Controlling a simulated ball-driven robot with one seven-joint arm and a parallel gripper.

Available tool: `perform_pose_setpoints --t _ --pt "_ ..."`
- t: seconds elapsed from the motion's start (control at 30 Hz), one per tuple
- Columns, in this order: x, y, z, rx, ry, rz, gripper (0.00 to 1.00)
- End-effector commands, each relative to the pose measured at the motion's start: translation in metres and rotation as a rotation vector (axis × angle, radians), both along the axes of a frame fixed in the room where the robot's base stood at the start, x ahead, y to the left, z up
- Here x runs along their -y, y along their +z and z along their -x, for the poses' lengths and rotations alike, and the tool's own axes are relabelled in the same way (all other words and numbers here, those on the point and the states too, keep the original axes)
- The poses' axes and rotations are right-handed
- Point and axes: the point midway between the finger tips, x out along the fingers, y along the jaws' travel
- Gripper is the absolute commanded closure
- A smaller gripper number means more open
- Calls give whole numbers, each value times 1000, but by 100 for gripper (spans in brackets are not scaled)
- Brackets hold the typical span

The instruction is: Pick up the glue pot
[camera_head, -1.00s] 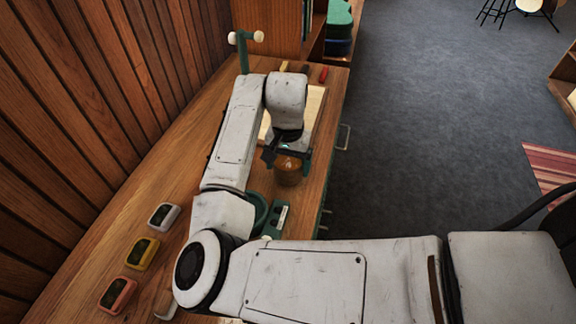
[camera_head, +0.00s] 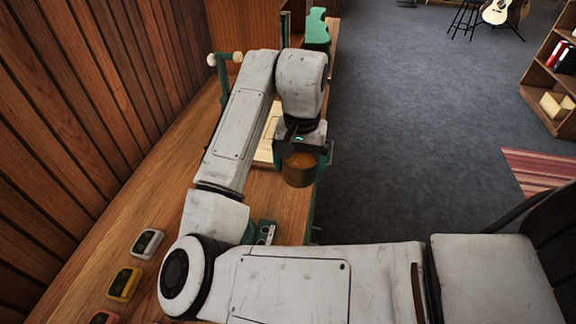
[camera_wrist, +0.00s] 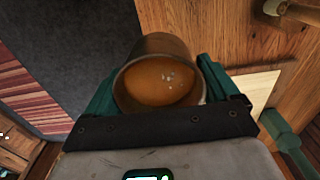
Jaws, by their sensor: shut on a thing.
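The glue pot (camera_head: 299,172) is a brown, round pot, held under my gripper near the bench's right edge in the head view. In the wrist view the glue pot (camera_wrist: 158,78) is seen from above, with amber glue inside and a few pale specks on it. My gripper (camera_head: 303,157) is shut on the pot, with green fingers on both sides of it. The gripper also shows in the wrist view (camera_wrist: 157,95). The pot appears raised above the wooden bench (camera_head: 100,262); its exact height is hard to tell.
A green clamp-like stand (camera_head: 222,80) with pale knobs is behind my arm. Several small coloured devices, one yellow (camera_head: 124,284), lie at the bench's near left. A plank wall (camera_head: 60,120) borders the bench on the left. Open grey floor (camera_head: 420,150) lies to the right.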

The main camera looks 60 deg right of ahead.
Motion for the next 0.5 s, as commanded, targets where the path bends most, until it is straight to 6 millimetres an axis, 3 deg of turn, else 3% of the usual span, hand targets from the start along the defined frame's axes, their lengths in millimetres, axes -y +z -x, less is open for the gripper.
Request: perform_pose_setpoints --t 0.5 --pt "14 22 48 1 -3 1 53"
